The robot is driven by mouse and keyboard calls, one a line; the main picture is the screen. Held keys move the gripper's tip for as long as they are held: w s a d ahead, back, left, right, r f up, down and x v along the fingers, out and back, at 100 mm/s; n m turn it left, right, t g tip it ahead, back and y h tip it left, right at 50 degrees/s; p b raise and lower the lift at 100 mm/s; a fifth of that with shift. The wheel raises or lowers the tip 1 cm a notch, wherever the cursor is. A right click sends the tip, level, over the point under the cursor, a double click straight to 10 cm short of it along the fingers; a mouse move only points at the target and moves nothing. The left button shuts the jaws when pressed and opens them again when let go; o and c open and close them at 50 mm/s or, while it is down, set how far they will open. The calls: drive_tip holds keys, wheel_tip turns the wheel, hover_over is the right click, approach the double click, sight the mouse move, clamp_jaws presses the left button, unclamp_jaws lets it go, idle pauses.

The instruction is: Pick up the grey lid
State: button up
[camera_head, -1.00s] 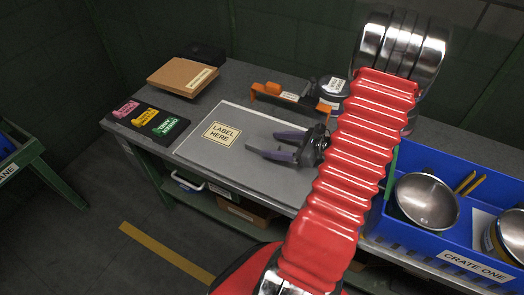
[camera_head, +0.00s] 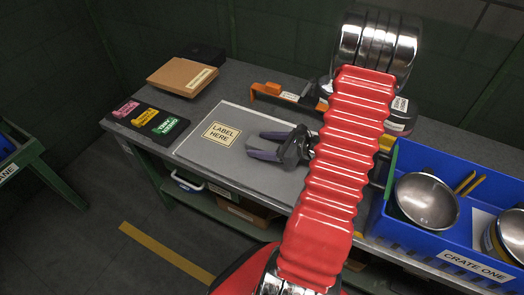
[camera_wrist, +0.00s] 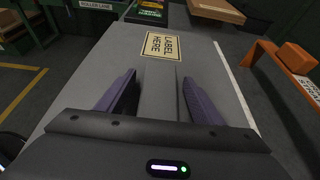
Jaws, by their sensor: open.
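A round, shiny grey metal piece (camera_head: 427,200) sits in the left part of the blue crate in the head view. It looks hollow, so I cannot tell for sure whether it is the grey lid. My gripper (camera_head: 256,145) is over the grey mat, well to the left of the crate, with its purple fingers pointing left. The metal piece is not in the wrist view.
The blue crate (camera_head: 460,262) stands at the table's right. A second metal vessel (camera_head: 505,235) is at its right end. The mat (camera_head: 207,155) bears a label (camera_head: 222,134). An orange tool (camera_head: 275,91), a cardboard box (camera_head: 182,76) and a dark board (camera_head: 147,119) lie behind and left.

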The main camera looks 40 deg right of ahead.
drive_tip(key=shift+c, duration=0.5)
drive_tip(key=c, duration=1.4)
